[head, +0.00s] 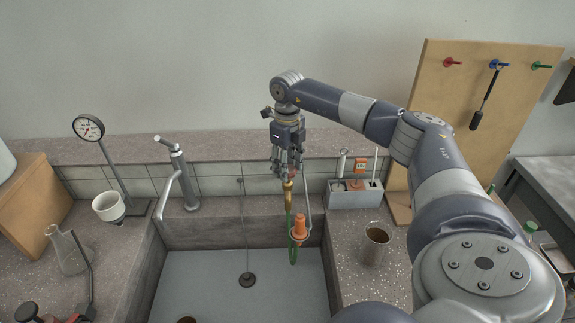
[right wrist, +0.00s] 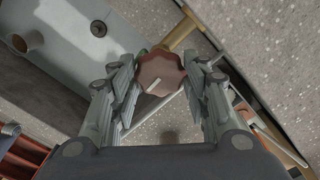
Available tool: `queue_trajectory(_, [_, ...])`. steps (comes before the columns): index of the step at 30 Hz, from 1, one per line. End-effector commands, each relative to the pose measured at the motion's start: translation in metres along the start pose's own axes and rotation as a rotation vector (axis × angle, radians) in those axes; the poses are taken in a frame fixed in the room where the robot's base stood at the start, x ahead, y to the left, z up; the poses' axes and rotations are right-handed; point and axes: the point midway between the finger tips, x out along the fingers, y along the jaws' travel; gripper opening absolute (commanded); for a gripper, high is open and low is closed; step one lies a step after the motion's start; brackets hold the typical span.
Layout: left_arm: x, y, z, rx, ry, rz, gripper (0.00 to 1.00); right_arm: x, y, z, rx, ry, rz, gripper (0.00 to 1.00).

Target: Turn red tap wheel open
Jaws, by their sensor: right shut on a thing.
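The red tap wheel (right wrist: 160,72) sits between the two fingers of my right gripper (right wrist: 158,82) in the right wrist view. The fingers are shut on its lobed rim from both sides, and a pale bar mark shows on its face. In the head view my right gripper (head: 288,165) points down at the top of the brass tap (head: 289,192) behind the sink, and its fingers mostly hide the wheel. A green hose (head: 293,250) hangs below the tap. My left gripper is not in view.
The grey sink (head: 205,285) lies below the tap. An orange nozzle (head: 301,228) is beside the hose.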

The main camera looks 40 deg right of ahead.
Motion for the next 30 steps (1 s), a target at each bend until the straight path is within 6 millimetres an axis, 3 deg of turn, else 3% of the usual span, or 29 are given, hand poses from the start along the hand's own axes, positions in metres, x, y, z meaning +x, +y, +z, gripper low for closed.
queue_trajectory(8, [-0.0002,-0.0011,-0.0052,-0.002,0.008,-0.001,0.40,0.0000,-0.0002,0.0003,-0.179,0.000,-0.001,0.19])
queue_trajectory(30, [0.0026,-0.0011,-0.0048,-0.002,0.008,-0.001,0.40,-0.0004,0.0001,0.0006,-0.878,-0.002,0.000,0.19])
